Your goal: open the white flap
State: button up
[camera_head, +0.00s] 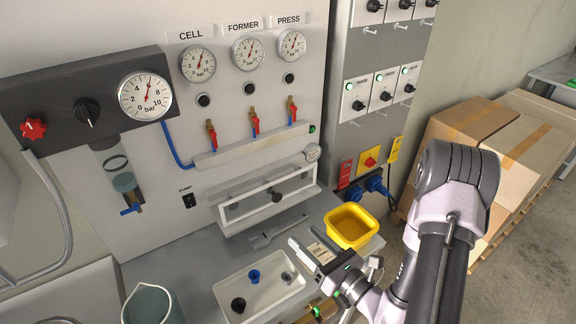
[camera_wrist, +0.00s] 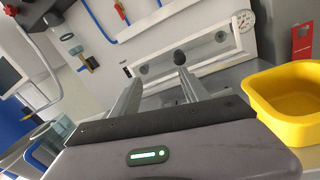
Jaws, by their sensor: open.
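The white flap (camera_head: 232,213) is a long white frame around a clear window, low on the front of the machine panel. It appears shut. A dark round knob (camera_head: 277,197) sits at its middle. The flap also shows in the wrist view (camera_wrist: 222,62), with the knob (camera_wrist: 179,57) near the tip of the right finger in the picture. My gripper (camera_head: 308,246) is open and empty, below and in front of the flap, above the bench. In the wrist view my gripper (camera_wrist: 160,78) points toward the flap. I cannot tell whether a finger touches the knob.
A yellow bin (camera_head: 350,228) stands right of my gripper. A white tray (camera_head: 262,306) with small cups lies at the front left, and a grey tool (camera_head: 278,232) lies below the flap. A clear jug (camera_head: 150,305) stands farther left. Red-handled valves (camera_head: 254,124) are above the flap.

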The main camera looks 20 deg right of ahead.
aim_at(279, 199)
jog(key=w+a, duration=0.1)
jog(key=w, duration=0.4)
jog(key=w+a+f+m+h+b, duration=0.1)
jog(key=w, duration=0.5)
jog(key=w+f+h, duration=0.1)
jog(key=w, duration=0.4)
jog(key=shift+w+a+m+t, duration=0.2)
jog(key=shift+a+m+t, duration=0.1)
jog(key=shift+a+m, duration=0.1)
grip_shut()
dwell(0.4)
